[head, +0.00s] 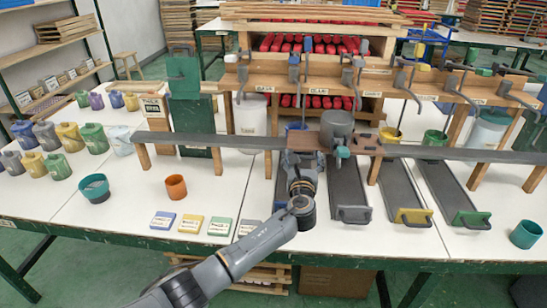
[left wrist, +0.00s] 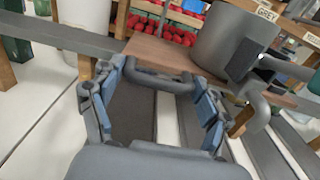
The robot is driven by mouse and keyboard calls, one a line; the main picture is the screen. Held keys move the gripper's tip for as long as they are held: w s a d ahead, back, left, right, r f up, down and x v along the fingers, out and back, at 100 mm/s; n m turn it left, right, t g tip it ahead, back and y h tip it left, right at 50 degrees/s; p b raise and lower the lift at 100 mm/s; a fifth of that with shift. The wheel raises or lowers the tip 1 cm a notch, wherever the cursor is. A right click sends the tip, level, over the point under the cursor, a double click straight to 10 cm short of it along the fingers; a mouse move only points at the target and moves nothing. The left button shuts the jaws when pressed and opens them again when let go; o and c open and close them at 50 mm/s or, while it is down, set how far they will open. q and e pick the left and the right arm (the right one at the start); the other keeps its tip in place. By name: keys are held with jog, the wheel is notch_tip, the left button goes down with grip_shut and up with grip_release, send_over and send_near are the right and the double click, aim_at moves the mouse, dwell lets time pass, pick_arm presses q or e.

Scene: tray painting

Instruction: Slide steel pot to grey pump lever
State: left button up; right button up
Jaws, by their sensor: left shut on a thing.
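The steel pot (head: 338,124) is a grey cylinder standing upright on a brown wooden board (head: 364,146), which lies across the long grey rail (head: 440,153). In the left wrist view the pot (left wrist: 225,40) is at upper right on the board (left wrist: 150,50), with a dark block on its side. My left gripper (head: 301,160) is at the board's left front. It is shut on the board's grey handle (left wrist: 160,80), with one finger at each end. A label reading GREY (head: 318,91) is on the shelf above the pot, with levers (head: 355,72) beside it. My right gripper is not in view.
Grey trays with handles (head: 353,214), yellow (head: 413,217) and green (head: 471,219) among them, lie below the rail. An orange cup (head: 176,187) and a teal cup (head: 95,188) stand at left. Wooden posts (head: 373,168) hold the rail. The rail is clear left of the board.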

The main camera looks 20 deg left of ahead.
pick_arm(q)
jog(key=d, duration=0.3)
jog(key=w+d+b, duration=0.1)
jog(key=d, duration=0.2)
jog(key=shift+w, duration=0.2)
jog(key=shift+r, duration=0.1)
jog(key=shift+a, duration=0.1)
jog(key=o, duration=1.4)
send_near(323, 151)
jog(key=v, duration=0.5)
jog(key=shift+s, duration=0.25)
